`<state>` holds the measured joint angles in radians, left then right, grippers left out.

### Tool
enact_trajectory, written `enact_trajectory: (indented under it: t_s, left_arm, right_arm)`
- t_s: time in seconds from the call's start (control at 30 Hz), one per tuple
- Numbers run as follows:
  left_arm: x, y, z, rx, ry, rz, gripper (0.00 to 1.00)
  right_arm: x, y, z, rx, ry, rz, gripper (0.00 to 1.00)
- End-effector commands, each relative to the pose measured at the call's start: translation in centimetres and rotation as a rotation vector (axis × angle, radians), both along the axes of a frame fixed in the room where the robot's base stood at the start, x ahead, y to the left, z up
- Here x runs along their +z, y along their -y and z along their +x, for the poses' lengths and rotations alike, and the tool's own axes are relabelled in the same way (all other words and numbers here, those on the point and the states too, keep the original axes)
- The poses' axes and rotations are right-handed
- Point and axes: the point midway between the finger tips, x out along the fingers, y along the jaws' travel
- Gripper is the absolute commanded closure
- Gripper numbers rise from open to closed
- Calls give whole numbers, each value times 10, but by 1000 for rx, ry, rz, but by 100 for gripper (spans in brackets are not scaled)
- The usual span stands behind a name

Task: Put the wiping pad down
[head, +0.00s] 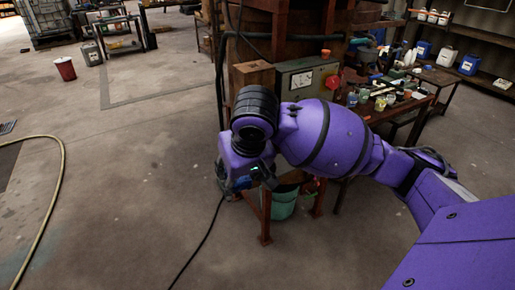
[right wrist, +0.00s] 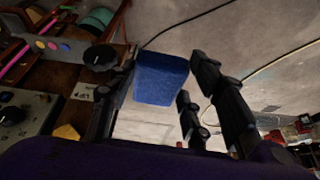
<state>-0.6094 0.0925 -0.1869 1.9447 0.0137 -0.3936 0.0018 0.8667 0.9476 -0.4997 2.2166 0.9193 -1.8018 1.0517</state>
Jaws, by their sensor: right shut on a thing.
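The wiping pad (right wrist: 161,80) is a blue block between the black fingers of my right gripper (right wrist: 163,95) in the right wrist view. My right gripper is shut on it. In the head view my purple right arm reaches in from the right, and its wrist hangs in front of the control box stand. The right gripper there is mostly hidden behind my wrist, low at the left end of the arm. I cannot tell in either view whether the pad touches any surface. My left gripper is not in view.
A grey control box (head: 307,77) with a gauge and red button stands beside a wooden block (head: 253,74). A crowded bench (head: 405,106) is at the right, with a green bucket (head: 283,204) below my arm.

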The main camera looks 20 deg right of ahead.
Motion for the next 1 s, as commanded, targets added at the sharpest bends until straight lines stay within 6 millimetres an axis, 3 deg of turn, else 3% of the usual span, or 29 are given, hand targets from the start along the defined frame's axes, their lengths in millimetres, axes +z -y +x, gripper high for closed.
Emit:
enact_trajectory:
  t_s: [0.17, 0.4, 0.53, 0.7, 1.0]
  left_arm:
    - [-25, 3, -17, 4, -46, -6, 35]
    - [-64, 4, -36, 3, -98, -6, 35]
    - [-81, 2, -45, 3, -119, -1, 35]
    - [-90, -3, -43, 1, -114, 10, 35]
    - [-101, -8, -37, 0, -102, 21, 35]
  right_arm:
    - [-62, 43, -15, -59, -23, -9, 75]
    - [-153, 136, -46, -162, -26, -18, 75]
    - [-194, 183, -60, -177, -25, -20, 75]
    - [-222, 225, -67, -169, -16, -15, 75]
    - [-243, 269, -63, -130, -8, -10, 75]
